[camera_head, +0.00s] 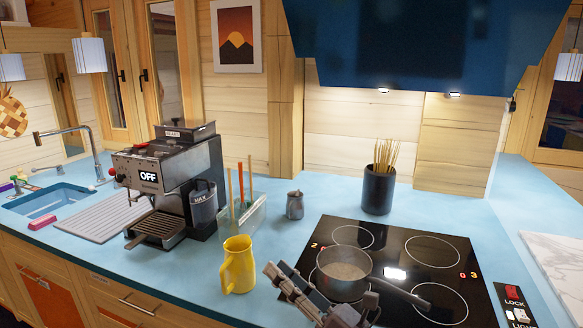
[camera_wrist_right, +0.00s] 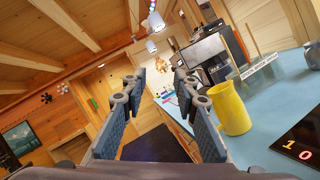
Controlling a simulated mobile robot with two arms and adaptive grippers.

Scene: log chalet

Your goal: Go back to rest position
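My right gripper (camera_head: 276,278) is low in the head view, in front of the cooktop's left side and just right of a yellow jug (camera_head: 239,265). In the right wrist view its two fingers (camera_wrist_right: 158,82) stand wide apart with nothing between them. The yellow jug (camera_wrist_right: 231,108) shows to the right of the fingers there, apart from them. A metal saucepan (camera_head: 343,282) with brownish contents sits on the cooktop behind the gripper. Its handle points right, and the arm partly hides its lower side. My left gripper is in neither view.
The black cooktop (camera_head: 440,252) covers the front right of the blue counter (camera_head: 270,250). An espresso machine (camera_head: 170,180), a utensil holder (camera_head: 243,214), a small metal pitcher (camera_head: 294,205) and a dark pot of sticks (camera_head: 378,190) stand behind. A blue hood (camera_head: 425,45) hangs above.

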